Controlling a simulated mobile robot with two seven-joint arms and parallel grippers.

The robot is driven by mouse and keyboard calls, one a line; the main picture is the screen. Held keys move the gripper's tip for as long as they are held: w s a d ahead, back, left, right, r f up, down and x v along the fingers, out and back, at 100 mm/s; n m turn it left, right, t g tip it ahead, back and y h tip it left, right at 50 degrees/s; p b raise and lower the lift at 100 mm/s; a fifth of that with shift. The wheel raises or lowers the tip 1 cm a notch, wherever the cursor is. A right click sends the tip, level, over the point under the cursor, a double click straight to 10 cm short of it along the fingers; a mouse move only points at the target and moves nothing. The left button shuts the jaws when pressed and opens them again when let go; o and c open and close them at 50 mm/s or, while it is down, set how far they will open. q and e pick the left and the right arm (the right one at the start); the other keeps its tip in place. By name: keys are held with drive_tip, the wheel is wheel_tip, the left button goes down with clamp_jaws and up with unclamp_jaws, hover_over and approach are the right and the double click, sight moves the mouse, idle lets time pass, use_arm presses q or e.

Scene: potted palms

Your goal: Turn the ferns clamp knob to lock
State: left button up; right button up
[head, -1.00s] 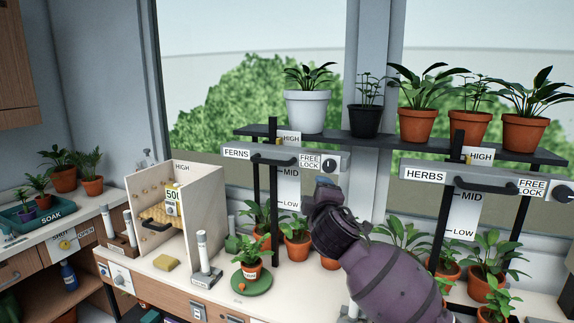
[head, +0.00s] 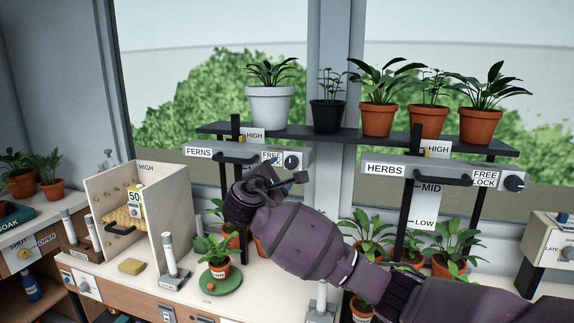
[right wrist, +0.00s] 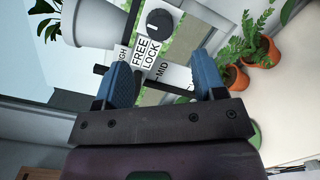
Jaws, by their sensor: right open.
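The ferns clamp knob (head: 292,160) is a round dark knob on a pale plate at the right end of the FERNS bar (head: 232,157). A FREE/LOCK label (head: 270,158) sits just left of it. My right gripper (head: 284,176) is just below and in front of the plate, its fingers partly overlapping the label. In the right wrist view the knob (right wrist: 159,22) lies beyond the two blue fingers (right wrist: 163,76), which are apart with nothing between them. The knob has a pale pointer mark; which label it points to is unclear. My left gripper is out of view.
A shelf (head: 350,138) above the bar holds several potted plants, with a white pot (head: 268,106) over the knob. The HERBS bar (head: 420,172) with its own knob (head: 514,184) is to the right. Potted ferns (head: 212,250) stand on the counter below.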

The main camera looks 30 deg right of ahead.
sight(289, 164)
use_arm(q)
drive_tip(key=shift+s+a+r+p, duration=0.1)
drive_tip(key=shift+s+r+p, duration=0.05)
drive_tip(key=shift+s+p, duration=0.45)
use_arm(e)
drive_tip(key=x, duration=0.8)
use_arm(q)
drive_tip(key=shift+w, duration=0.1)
use_arm(e)
drive_tip(key=shift+c, duration=0.2)
drive_tip(key=c, duration=0.9)
drive_tip(key=shift+f, duration=0.1)
